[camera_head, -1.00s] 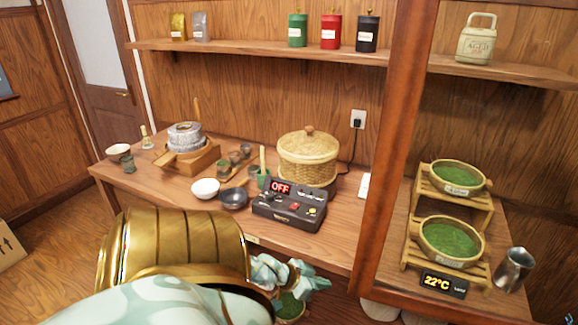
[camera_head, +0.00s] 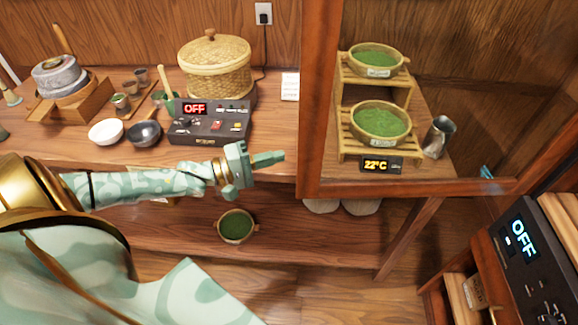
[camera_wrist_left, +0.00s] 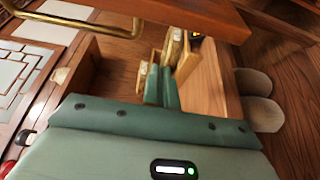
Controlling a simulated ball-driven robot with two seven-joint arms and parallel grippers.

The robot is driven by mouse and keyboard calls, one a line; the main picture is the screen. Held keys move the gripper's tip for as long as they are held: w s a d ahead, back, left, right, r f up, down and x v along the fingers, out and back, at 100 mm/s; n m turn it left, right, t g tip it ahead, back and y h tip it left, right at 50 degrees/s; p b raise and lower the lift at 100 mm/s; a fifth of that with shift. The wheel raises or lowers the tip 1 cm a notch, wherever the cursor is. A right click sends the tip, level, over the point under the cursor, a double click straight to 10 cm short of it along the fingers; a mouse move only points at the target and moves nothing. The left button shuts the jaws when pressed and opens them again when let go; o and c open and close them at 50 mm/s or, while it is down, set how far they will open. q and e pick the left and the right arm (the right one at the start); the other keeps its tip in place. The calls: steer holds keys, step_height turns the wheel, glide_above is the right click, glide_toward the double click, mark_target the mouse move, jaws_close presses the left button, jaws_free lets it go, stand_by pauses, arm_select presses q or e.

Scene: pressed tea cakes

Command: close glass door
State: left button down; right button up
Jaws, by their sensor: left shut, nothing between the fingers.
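The glass door is a large clear pane in a brown wooden frame (camera_head: 318,110), at the right of the head view. Its bottom rail (camera_head: 420,188) crosses in front of the counter, and bowls on a rack show through the pane. I cannot tell how far the door stands open. My left gripper (camera_head: 268,158) is shut and empty, a little left of the frame's left post in the picture, and apart from it there. In the left wrist view its fingers (camera_wrist_left: 160,86) are together, below a wooden rail (camera_wrist_left: 195,14) and a brass bar (camera_wrist_left: 128,28). My right gripper is not in view.
A control box (camera_head: 210,122) reading OFF, a lidded basket (camera_head: 215,68) and small bowls stand on the counter left of the door. A green-filled bowl (camera_head: 236,226) sits on the lower shelf. Another OFF unit (camera_head: 525,245) stands at the lower right.

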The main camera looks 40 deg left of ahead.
arm_select(q)
steer(key=shift+w+d, duration=0.1)
steer(key=shift+d, duration=2.3)
